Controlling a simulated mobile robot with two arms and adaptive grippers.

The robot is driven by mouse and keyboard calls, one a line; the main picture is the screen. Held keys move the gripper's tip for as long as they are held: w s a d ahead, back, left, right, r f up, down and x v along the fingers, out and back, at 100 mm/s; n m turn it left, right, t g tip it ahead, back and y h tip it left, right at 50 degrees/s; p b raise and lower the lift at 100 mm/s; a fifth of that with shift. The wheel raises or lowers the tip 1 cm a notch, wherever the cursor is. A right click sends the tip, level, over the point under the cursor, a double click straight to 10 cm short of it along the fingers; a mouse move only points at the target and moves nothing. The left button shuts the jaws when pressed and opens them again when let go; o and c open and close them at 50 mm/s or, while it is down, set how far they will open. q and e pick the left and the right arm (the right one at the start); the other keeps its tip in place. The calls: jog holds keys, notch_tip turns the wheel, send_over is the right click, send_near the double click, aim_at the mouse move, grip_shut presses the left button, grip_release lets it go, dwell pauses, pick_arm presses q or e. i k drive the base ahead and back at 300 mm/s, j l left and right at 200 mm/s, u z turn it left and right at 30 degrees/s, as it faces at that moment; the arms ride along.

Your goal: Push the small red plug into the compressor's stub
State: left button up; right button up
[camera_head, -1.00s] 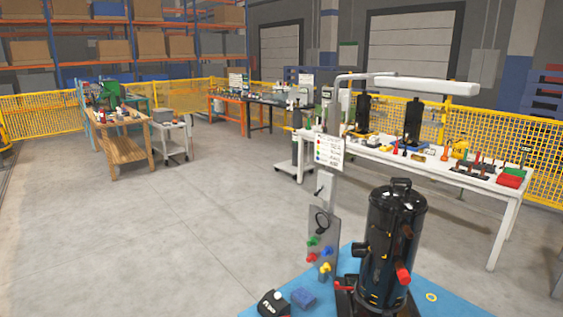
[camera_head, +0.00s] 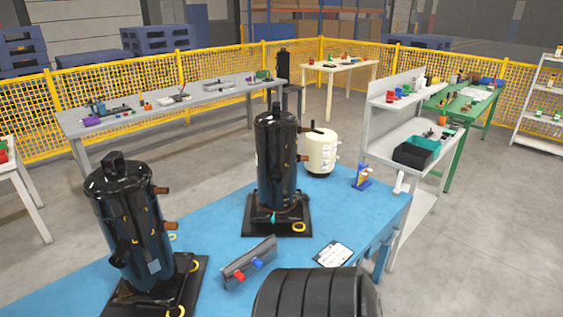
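A black compressor (camera_head: 277,165) stands upright on a dark base near the middle of the blue table, with copper-coloured stubs on its right side. A second black compressor (camera_head: 127,225) stands nearer at the left, also with copper-coloured stubs pointing right. A small red plug (camera_head: 239,276) sits at the front of a grey block between them, beside a blue plug (camera_head: 257,263). I cannot tell which compressor is the task's one.
The blue table (camera_head: 218,214) also holds a cream canister (camera_head: 320,152), a printed card (camera_head: 333,253) and a small blue stand (camera_head: 362,177). A large black ribbed thing (camera_head: 318,294) hides its near edge. A grey bench (camera_head: 170,108) and yellow fence (camera_head: 220,70) stand behind.

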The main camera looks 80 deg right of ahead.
aim_at(237, 273)
jog(key=z, duration=2.05)
jog(key=l+u, duration=0.3)
jog(key=l, duration=0.55)
jog(key=l+u, duration=0.35)
jog(key=l, duration=0.55)
jog(key=l+u, duration=0.3)
jog(key=l, duration=0.55)
jog(key=k, duration=0.05)
